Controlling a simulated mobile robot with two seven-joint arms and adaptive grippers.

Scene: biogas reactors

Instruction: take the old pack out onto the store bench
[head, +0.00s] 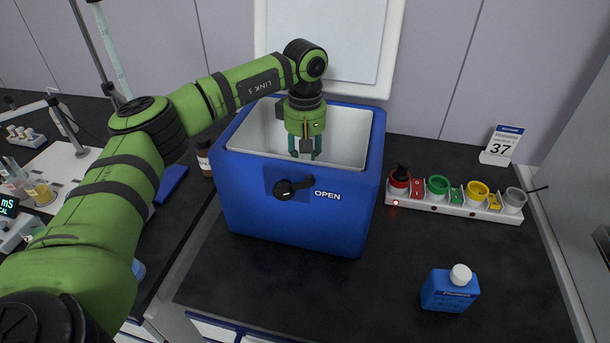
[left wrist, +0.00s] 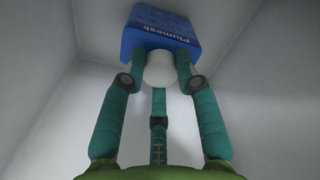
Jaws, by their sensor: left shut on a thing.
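My left gripper (head: 304,150) reaches down into the open blue box (head: 290,207), whose lining is white and whose front latch is labelled OPEN. In the left wrist view my left gripper's fingers (left wrist: 165,72) are closed around the white cap (left wrist: 161,69) of a blue pack (left wrist: 160,33) with "Plumesk" lettering. The pack is inside the box, hidden in the head view by the front wall. I cannot tell whether it touches the floor of the box. A second blue pack (head: 449,290) with a white cap stands upright on the dark bench (head: 340,295) at right.
A white rack (head: 455,206) with coloured cups stands behind the second pack. A card reading 37 (head: 502,146) is at the back right. A brown bottle (head: 204,158) stands just left of the box. The bench in front of the box is clear.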

